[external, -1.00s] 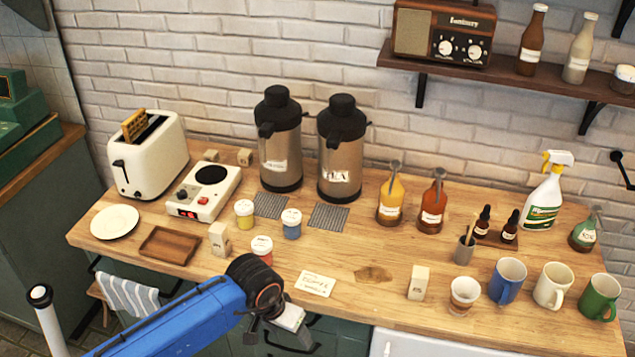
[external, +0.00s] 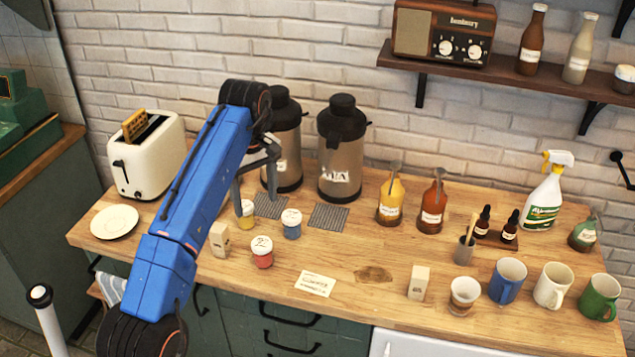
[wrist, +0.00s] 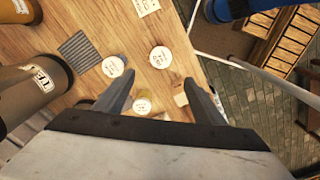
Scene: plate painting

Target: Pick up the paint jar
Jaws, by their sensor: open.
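Three paint jars with white labelled lids stand on the wooden counter. The yellow jar (external: 246,220) is at the back left, the blue jar (external: 292,230) to its right, and the red jar (external: 262,260) in front. My gripper (external: 255,205) is open and empty, its fingers pointing down over the yellow jar, whose upper part is partly covered by a finger. In the wrist view the yellow jar (wrist: 142,107) shows between the spread fingers (wrist: 158,78), close to the palm. The blue jar (wrist: 113,67) and red jar (wrist: 160,57) lie farther out.
Two steel dispensers (external: 340,165) stand close behind and right of my gripper, with dark mats (external: 329,217) in front. A toaster (external: 145,165) and plate (external: 115,222) are left. A small pale block (external: 219,240) stands near the jars.

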